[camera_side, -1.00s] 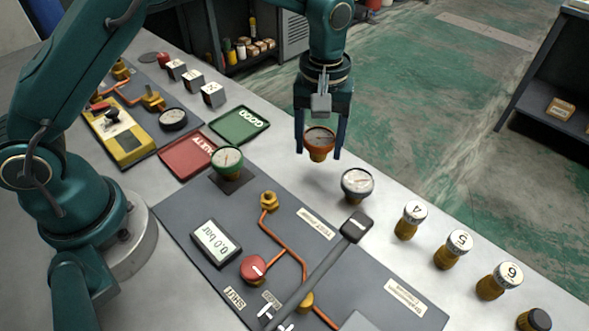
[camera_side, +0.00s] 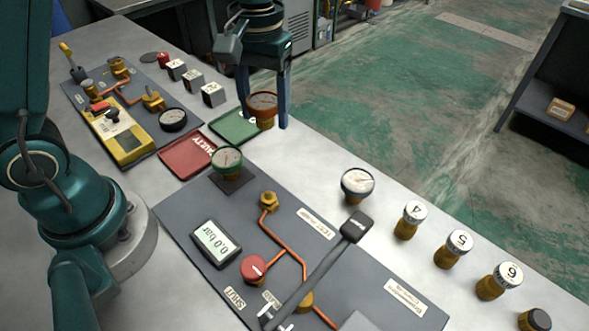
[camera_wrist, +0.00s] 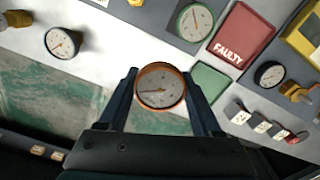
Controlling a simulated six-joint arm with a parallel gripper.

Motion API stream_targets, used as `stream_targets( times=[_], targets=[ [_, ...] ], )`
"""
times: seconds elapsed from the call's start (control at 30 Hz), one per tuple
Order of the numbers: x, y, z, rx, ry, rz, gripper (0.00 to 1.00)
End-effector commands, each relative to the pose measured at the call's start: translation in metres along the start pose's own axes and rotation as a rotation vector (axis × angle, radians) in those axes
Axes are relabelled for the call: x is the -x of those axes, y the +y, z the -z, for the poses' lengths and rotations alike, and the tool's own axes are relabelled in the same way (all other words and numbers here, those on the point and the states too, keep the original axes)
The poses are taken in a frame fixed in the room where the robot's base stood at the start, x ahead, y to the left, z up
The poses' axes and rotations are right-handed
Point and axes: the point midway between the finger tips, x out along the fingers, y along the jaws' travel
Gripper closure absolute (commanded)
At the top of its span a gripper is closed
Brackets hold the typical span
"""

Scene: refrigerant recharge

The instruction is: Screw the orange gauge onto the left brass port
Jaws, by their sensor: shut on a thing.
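The orange gauge (camera_side: 262,104) is held up between the two fingers of my gripper (camera_side: 264,116), which is shut on it. It looks upright, with its brass stem down, and appears in front of the green tray in the side view. The wrist view shows its round dial (camera_wrist: 161,87) between the fingertips. A bare brass port (camera_side: 268,200) stands on the dark panel, at the upper left end of a copper pipe, apart from my gripper. Another brass fitting (camera_side: 306,301) lower on the panel is partly hidden by a dark lever.
A green-rimmed gauge (camera_side: 227,159) stands on a dark pad left of the brass port. The red FAULTY tray (camera_side: 187,158) and green tray (camera_side: 235,125) lie behind. A long lever (camera_side: 322,268) rises over the panel.

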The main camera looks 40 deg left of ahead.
Motion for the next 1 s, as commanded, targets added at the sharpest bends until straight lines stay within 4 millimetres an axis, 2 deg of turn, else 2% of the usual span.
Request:
stream_targets(
  times=[0.03, 0.1, 0.2, 0.3, 0.53, 1.0],
  targets=[
    [-0.001, 0.011, -0.018, -0.069, -0.001, 0.001, 0.87],
    [-0.002, 0.022, -0.038, -0.147, 0.0, 0.001, 0.87],
    [-0.003, 0.033, -0.063, -0.239, -0.001, 0.002, 0.87],
    [-0.002, 0.039, -0.08, -0.3, -0.001, 0.002, 0.87],
    [-0.004, 0.046, -0.089, -0.344, 0.006, -0.002, 0.87],
    [-0.04, 0.046, -0.089, -0.341, 0.005, -0.001, 0.87]
  ],
)
